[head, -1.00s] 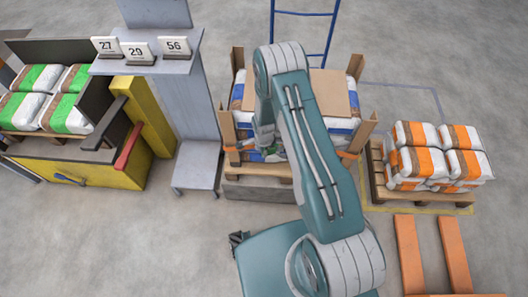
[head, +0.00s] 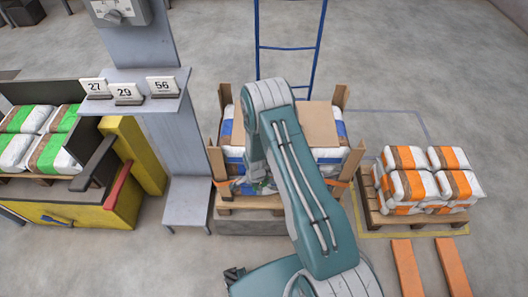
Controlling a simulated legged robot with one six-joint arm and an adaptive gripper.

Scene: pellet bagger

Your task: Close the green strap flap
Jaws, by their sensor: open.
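My gripper (head: 262,183) hangs at the front of the middle pallet stack, partly hidden by my own teal arm. Its jaws are open, though the fingertips are small and hard to make out. The stack of white and blue bags (head: 232,130) stands between brown corner posts, with a cardboard sheet (head: 318,124) on top. An orange strap shows at the front left corner (head: 226,183) and at the front right corner (head: 338,184). I cannot make out the green strap flap; the stack's front middle is hidden behind my gripper and arm.
A pallet of orange-banded bags (head: 430,180) stands at the right, with orange forks (head: 405,268) in front. At the left are a grey column with a shelf of number signs (head: 125,94), a yellow machine (head: 95,205) and green-banded bags (head: 35,135). Behind the stack is a blue ladder-like frame (head: 290,47).

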